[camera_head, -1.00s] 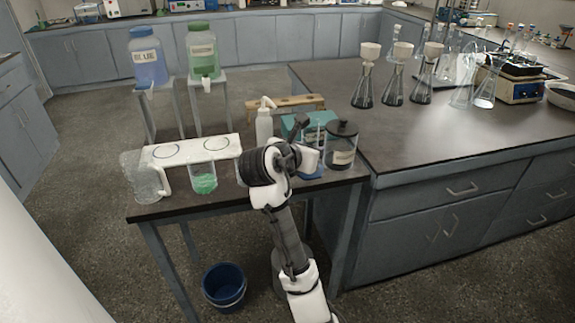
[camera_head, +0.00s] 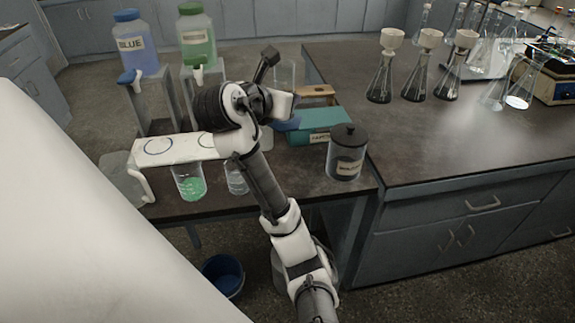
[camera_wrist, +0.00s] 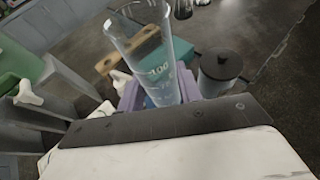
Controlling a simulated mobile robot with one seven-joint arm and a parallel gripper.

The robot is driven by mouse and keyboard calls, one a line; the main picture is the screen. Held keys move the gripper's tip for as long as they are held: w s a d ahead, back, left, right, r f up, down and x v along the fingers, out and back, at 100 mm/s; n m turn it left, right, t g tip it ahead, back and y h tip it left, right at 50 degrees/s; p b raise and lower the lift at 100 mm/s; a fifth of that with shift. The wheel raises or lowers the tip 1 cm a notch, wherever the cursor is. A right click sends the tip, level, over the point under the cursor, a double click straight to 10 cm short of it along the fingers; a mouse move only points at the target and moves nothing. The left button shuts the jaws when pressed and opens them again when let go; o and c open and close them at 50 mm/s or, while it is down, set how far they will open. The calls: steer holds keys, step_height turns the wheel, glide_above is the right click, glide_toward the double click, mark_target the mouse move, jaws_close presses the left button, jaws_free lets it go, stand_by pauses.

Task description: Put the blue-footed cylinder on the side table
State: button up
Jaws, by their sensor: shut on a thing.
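The blue-footed cylinder is a clear graduated cylinder. It shows in the wrist view (camera_wrist: 155,62) between the purple fingers of my gripper (camera_wrist: 160,92). In the head view its clear upper part (camera_head: 286,73) rises behind my gripper (camera_head: 284,104), and its blue foot (camera_head: 287,126) shows below the hand. My gripper is shut on it and holds it roughly upright, apparently above the table, near the teal box. The small dark-topped table (camera_head: 320,188) stands left of the larger bench; I cannot tell for sure that it is the side table.
A lidded jar (camera_head: 346,152) and a teal box (camera_head: 318,127) stand right of my arm. A beaker with green contents (camera_head: 189,183), a clear beaker (camera_head: 236,178) and a jug (camera_head: 126,178) stand left. The large bench (camera_head: 430,130) holds flasks with funnels.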

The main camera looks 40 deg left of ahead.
step_height(320, 180, down, 18)
steer(key=shift+f, duration=0.15)
stand_by(0.3)
steer(key=shift+f, duration=0.15)
steer(key=o, duration=1.1)
